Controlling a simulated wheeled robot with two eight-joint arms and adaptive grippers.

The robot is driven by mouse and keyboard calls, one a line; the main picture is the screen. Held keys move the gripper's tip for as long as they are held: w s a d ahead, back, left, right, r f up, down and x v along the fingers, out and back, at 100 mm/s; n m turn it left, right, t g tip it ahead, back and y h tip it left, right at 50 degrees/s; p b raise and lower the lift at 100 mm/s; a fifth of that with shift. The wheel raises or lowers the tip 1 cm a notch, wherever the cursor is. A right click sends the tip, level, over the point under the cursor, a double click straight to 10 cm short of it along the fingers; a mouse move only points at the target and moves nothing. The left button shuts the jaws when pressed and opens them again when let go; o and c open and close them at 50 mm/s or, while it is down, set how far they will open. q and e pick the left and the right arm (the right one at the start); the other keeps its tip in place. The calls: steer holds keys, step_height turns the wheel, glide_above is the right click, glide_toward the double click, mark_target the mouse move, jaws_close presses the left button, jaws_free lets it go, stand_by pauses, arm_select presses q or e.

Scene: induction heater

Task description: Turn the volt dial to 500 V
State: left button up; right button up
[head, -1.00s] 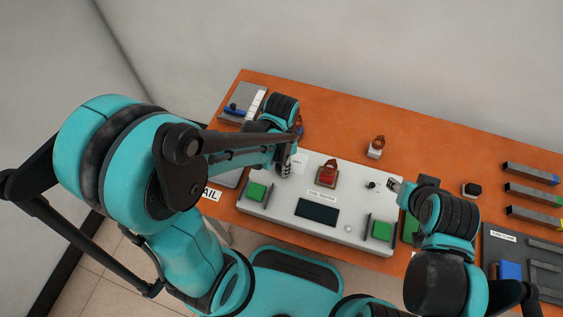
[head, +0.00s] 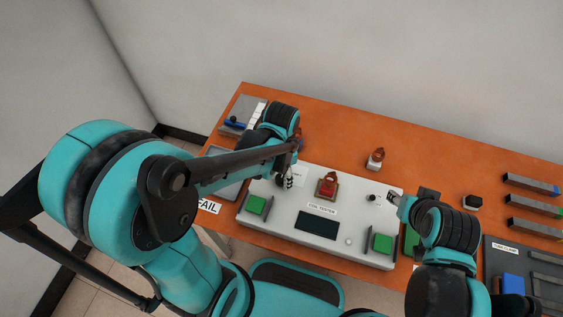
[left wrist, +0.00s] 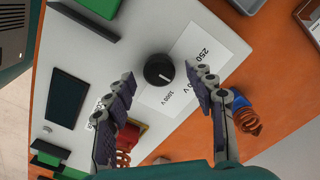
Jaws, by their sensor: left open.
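The volt dial (left wrist: 159,70) is a round black knob with a short white mark at its lower right, on the white coil tester (head: 272,221). Beside it is a white label (left wrist: 203,42) reading 250 and 1000 V; my finger partly covers other print. My left gripper (left wrist: 166,84) is open, with one finger on each side of the dial in the picture, and holds nothing. In the head view my left gripper (head: 288,181) is over the tester's upper left part. My right gripper (head: 395,198) is by the tester's right end; its jaws are too small to read.
A red block with a coil (head: 328,186) sits mid-tester, near a dark screen (head: 317,224) and green blocks (head: 383,243). A small black knob (head: 372,197) is near my right gripper. Another coil (head: 376,159) stands behind, on the orange table (head: 335,145).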

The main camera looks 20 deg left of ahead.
mark_target(279, 179)
arm_select(q)
step_height(279, 179, up, 11)
steer(key=shift+f, duration=0.15)
stand_by(0.6)
steer(key=shift+s+a+r+n+t, duration=0.25)
steer(key=shift+s+a+n+t, duration=0.4)
steer(key=shift+n+t, duration=0.7)
steer(key=shift+s+a+r+n+t, duration=0.2)
steer(key=shift+s+a+n+t, duration=0.4)
steer(key=shift+n+t, duration=0.75)
steer(key=shift+s+a+r+n+t, duration=0.25)
steer(key=shift+s+a+n+t, duration=0.55)
steer(key=shift+n, duration=1)
steer(key=shift+w+d, duration=0.15)
